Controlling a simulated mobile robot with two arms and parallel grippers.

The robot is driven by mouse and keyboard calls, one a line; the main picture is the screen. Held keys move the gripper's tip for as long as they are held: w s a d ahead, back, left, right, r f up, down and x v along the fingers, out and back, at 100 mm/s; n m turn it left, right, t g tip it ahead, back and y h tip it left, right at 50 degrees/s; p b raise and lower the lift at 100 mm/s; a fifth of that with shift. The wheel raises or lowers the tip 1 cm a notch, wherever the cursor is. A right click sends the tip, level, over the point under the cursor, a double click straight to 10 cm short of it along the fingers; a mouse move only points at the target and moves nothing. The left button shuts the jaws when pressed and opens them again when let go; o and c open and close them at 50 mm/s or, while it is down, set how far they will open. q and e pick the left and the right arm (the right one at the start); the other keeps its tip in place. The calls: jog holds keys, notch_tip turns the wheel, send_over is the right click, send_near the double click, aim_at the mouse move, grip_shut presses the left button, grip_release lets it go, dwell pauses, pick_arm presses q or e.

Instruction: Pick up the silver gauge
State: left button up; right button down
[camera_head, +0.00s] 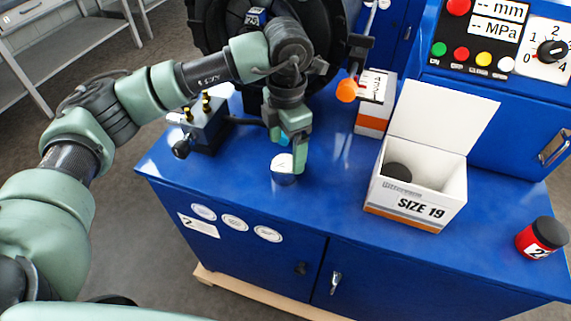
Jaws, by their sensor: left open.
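The silver gauge (283,172), a small round piece with a pale face, stands on the blue cabinet top (335,200) near its front edge. My left gripper (287,150) is open and points down right at the gauge. One finger hangs at the gauge's right side and covers part of it. The other finger is less clear, behind and to the left. I cannot tell whether a finger touches the gauge. My right gripper is not in view.
A red, black-lidded jar (540,238) is far right. A valve block (205,128) is left, a smaller box (375,105) behind. Clear surface lies between gauge and open box.

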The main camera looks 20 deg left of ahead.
aim_at(285, 163)
pick_arm(q)
jog(key=shift+a+f+p, duration=0.25)
jog(key=shift+f+p, duration=0.35)
jog(key=shift+f, duration=0.5)
jog(key=shift+w+f, duration=0.25)
jog(key=shift+f, duration=1.2)
jog(key=c, duration=1.7)
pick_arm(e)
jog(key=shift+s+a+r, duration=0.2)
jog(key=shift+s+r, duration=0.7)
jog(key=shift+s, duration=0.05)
